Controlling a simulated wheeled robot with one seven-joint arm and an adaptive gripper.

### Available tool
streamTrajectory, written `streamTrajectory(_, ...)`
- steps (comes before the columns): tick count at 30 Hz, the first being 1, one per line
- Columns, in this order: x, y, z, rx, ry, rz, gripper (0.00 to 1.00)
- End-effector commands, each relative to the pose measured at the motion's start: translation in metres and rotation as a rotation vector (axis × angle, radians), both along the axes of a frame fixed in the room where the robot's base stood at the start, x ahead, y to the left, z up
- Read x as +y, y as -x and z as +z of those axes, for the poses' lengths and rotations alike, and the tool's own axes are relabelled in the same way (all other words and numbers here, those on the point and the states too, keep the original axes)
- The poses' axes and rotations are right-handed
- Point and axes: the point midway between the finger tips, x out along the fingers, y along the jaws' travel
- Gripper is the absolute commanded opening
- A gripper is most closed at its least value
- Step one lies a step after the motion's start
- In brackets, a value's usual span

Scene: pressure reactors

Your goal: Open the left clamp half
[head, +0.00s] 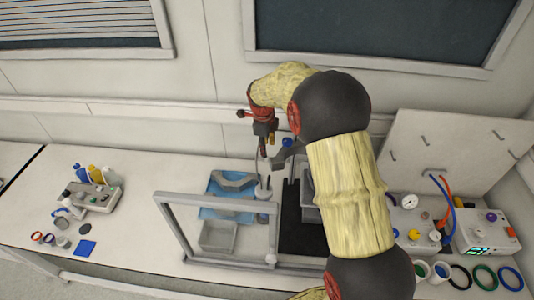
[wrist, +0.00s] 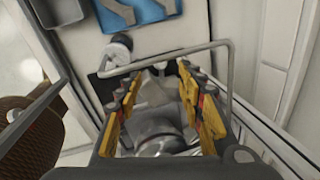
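My gripper (wrist: 160,76) shows in the wrist view with its two yellow-padded fingers spread wide apart. Between and below them is a grey metal reactor part (wrist: 157,128), with no finger clearly closed on it. I cannot tell which part of this metal is the left clamp half. In the head view my gripper (head: 266,160) points down over the reactor area behind the clear shield, its fingertips hard to make out. A blue mat (head: 213,212) left of it bears a grey curved piece (head: 233,181); the wrist view shows two such curved pieces (wrist: 122,14) on blue.
A framed clear shield (head: 178,228) stands in front of the work area. A bent metal rod (wrist: 170,53) arches around my fingers. A grey bin (head: 217,236) stands beside the mat.

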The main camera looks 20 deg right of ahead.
Motion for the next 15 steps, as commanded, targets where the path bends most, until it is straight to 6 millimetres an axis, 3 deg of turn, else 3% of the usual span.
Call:
streamTrajectory(6,0.004,0.005,0.033,0.000,0.000,0.001,0.38)
streamTrajectory(15,0.006,0.007,0.044,0.002,0.000,0.001,0.38)
